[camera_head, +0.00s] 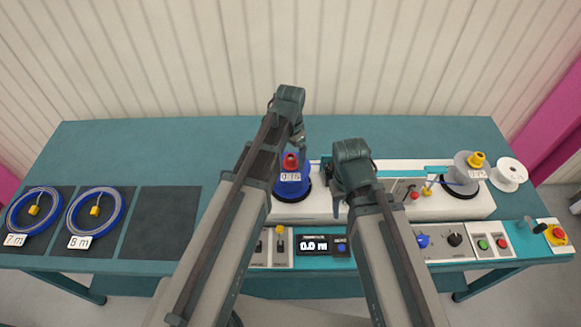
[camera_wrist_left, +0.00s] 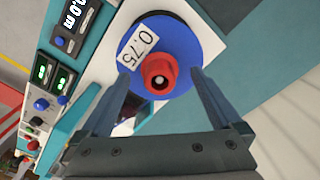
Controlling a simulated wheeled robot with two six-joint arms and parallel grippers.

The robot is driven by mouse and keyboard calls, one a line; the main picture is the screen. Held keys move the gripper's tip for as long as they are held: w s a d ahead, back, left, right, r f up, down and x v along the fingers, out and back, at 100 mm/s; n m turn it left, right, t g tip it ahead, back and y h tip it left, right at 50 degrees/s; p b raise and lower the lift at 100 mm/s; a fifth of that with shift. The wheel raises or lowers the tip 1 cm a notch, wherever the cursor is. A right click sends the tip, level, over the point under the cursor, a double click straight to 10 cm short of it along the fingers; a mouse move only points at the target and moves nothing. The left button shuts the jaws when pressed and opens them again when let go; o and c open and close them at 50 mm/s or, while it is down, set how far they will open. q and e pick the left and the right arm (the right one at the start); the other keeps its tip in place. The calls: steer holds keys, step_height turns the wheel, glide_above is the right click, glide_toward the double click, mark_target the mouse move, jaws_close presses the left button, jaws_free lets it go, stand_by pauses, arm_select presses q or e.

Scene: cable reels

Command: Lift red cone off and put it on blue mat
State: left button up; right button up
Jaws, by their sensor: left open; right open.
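The red cone (camera_head: 290,162) sits on top of the blue reel (camera_head: 296,188), which carries a white label. In the left wrist view, the red cone (camera_wrist_left: 158,74) stands on the blue reel (camera_wrist_left: 181,37) with a "0.75" label. My left gripper (camera_head: 298,143) is open just above and behind the cone. In its wrist view, the open left fingers (camera_wrist_left: 160,82) lie on either side of the cone, apart from it. My right gripper (camera_head: 338,203) is to the right of the blue reel, with no object seen in it. I cannot make out a separate blue mat.
Two blue cable coils (camera_head: 34,210) (camera_head: 95,216) lie on dark squares at the left, beside an empty dark square (camera_head: 161,224). A grey reel (camera_head: 463,170) with a yellow cone stands at the right of the white machine (camera_head: 440,205). A control panel runs along the front.

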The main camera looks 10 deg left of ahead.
arm_select(q)
steer(key=shift+f, duration=0.65)
steer(key=shift+r, duration=0.1)
arm_select(e)
steer(key=shift+f, duration=0.55)
arm_select(q)
steer(key=c, duration=1.4)
steer(key=shift+r, duration=0.1)
steer(key=shift+c, duration=0.2)
arm_select(e)
steer(key=shift+r, duration=0.15)
arm_select(q)
step_height(320, 180, up, 10)
steer(key=p, duration=1)
arm_select(e)
step_height(320, 180, up, 10)
